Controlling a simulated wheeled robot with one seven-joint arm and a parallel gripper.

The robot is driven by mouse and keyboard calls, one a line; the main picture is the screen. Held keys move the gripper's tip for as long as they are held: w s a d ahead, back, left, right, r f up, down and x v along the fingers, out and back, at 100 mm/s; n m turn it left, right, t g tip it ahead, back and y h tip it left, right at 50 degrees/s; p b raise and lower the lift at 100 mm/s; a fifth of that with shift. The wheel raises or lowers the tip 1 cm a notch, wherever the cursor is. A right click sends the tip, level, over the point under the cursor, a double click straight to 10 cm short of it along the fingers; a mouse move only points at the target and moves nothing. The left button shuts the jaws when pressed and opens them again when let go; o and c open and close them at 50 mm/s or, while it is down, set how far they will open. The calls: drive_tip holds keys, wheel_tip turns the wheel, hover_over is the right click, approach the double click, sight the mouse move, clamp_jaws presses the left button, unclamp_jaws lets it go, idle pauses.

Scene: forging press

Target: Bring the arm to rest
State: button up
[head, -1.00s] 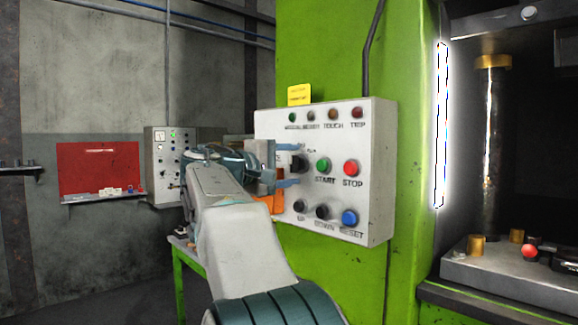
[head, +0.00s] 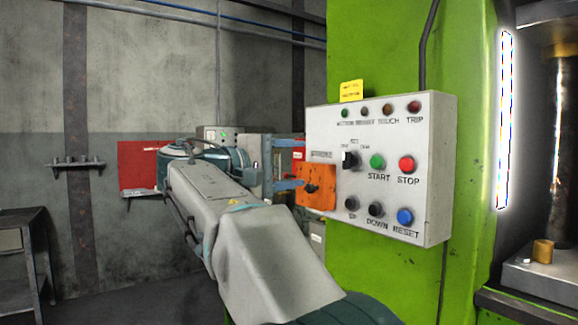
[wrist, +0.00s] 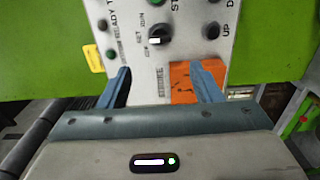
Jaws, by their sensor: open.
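My gripper (head: 289,163) is open, its two blue fingers spread in front of the left side of the white control panel (head: 440,165). In the wrist view my gripper (wrist: 160,85) shows nothing between its fingers, and the panel lies beyond them. The panel carries a black selector knob (head: 350,160), a green START button (head: 377,161) and a red STOP button (head: 407,164). An orange plate (head: 316,186) is at the panel's lower left, partly behind one finger in the wrist view (wrist: 185,90). I cannot tell the exact gap between fingers and panel.
The green press column (head: 355,45) stands behind the panel. A red board (head: 137,165) and a small wall rack (head: 78,164) are on the grey wall. A dark table (head: 25,250) stands at the left. The press bed with a brass post (head: 542,251) is at the right.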

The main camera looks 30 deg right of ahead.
drive_tip(key=shift+a, duration=0.4)
drive_tip(key=shift+f, duration=0.1)
wheel_tip(320, 180, down, 11)
drive_tip(key=s+n+t+y+p, duration=0.1)
drive_tip(key=n+t+y+p, duration=0.15)
drive_tip(key=y, duration=0.25)
drive_tip(key=s+a+f+m+y+p, duration=0.1)
drive_tip(key=s+a+f+y+p, duration=0.2)
drive_tip(key=f, duration=0.9)
drive_tip(key=s+a+f+m+y+p, duration=0.2)
drive_tip(key=s+a+f+y+p, duration=0.1)
drive_tip(key=s+a+f+y, duration=0.7)
drive_tip(key=s+a+f+g, duration=0.1)
drive_tip(key=s+a+f, duration=0.1)
drive_tip(key=s, duration=0.1)
drive_tip(key=shift+s+a+f, duration=0.2)
drive_tip(key=shift+s+a, duration=0.2)
drive_tip(key=shift+d+m, duration=0.1)
drive_tip(key=shift+m, duration=0.15)
